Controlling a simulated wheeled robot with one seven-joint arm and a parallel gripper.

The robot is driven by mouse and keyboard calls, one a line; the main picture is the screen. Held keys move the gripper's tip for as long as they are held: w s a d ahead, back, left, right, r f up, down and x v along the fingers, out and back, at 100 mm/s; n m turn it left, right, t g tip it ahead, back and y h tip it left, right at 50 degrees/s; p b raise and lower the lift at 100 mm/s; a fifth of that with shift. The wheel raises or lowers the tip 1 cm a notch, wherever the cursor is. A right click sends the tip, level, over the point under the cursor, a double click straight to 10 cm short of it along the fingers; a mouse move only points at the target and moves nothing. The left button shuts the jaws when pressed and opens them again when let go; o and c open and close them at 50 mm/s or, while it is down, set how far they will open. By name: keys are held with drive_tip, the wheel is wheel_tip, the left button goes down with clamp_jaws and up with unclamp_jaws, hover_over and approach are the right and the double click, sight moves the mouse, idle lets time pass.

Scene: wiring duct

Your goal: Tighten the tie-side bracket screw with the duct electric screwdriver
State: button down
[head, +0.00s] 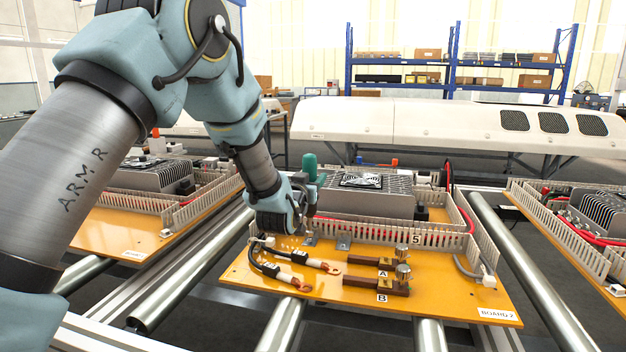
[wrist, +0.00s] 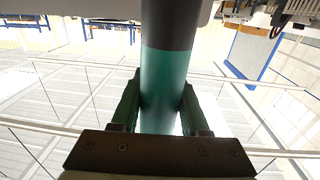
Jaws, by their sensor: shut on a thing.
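The electric screwdriver, with a green body, stands about upright in my gripper (head: 303,197), and its green top (head: 309,165) shows beside my wrist. In the wrist view my gripper (wrist: 160,112) is shut on the screwdriver (wrist: 165,85), one finger on each side of its green and dark cylinder. The screwdriver's tip is not clear in either view. Below it on the orange board (head: 250,284), a small grey metal bracket (head: 310,239) stands at the duct wall. A second grey bracket (head: 344,240) stands to its right. The bracket screws are too small to make out.
A slotted duct (head: 380,232) runs behind the brackets, with a finned heatsink unit (head: 368,195) behind it. Black cables with copper lugs (head: 298,281) and terminals A and B (head: 385,286) lie in front. Rollers (head: 530,270) flank the board, with other boards either side.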

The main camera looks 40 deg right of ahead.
drive_tip(key=shift+f+b, duration=0.8)
drive_tip(key=shift+b, duration=0.05)
idle(0.6)
drive_tip(key=shift+f+b, duration=0.15)
drive_tip(key=shift+b, duration=0.55)
idle(1.0)
wheel_tip(320, 180, up, 6)
drive_tip(key=p, duration=0.2)
drive_tip(key=shift+p, duration=0.3)
idle(0.4)
drive_tip(key=shift+r, duration=0.2)
